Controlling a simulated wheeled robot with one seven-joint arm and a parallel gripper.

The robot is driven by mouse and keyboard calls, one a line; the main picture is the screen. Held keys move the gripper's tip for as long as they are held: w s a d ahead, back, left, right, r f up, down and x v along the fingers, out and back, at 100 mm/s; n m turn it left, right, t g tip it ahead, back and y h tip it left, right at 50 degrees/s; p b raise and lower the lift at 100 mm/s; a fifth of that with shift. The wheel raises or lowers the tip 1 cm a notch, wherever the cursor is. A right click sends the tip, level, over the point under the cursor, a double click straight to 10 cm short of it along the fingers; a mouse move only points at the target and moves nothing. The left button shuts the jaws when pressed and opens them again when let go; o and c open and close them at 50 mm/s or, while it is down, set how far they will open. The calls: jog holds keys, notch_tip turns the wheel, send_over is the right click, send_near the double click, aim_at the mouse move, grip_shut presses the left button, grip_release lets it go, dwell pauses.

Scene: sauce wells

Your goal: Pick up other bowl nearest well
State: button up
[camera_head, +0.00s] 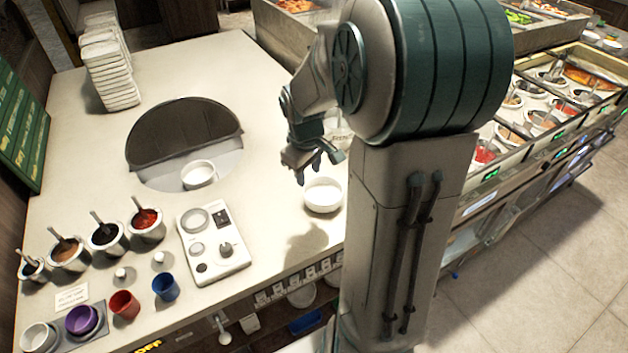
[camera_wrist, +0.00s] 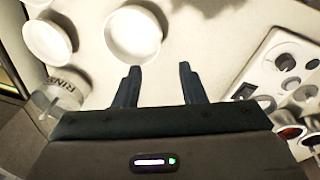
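A white bowl (camera_head: 323,197) stands on the counter just below my gripper (camera_head: 318,167). Sauce wells (camera_head: 108,236) with ladles stand in a row at the counter's left.
A control panel (camera_head: 213,243) lies between the wells and my gripper; it also shows in the wrist view (camera_wrist: 285,65). A clear rinse container (camera_wrist: 62,88) is left of the fingers. Stacked white containers (camera_head: 108,65) stand at the back left. Cups (camera_head: 124,304) are at the front.

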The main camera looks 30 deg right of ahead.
send_near(323, 196)
jog(key=a+f, duration=0.1)
jog(key=s+a+f, duration=0.1)
jog(key=a+f, duration=0.1)
jog(key=s+a+f+b, duration=0.1)
jog(key=f, duration=0.1)
jog(key=shift+a+f, duration=0.1)
jog(key=shift+a, duration=0.15)
jog(key=shift+c, duration=0.4)
grip_shut()
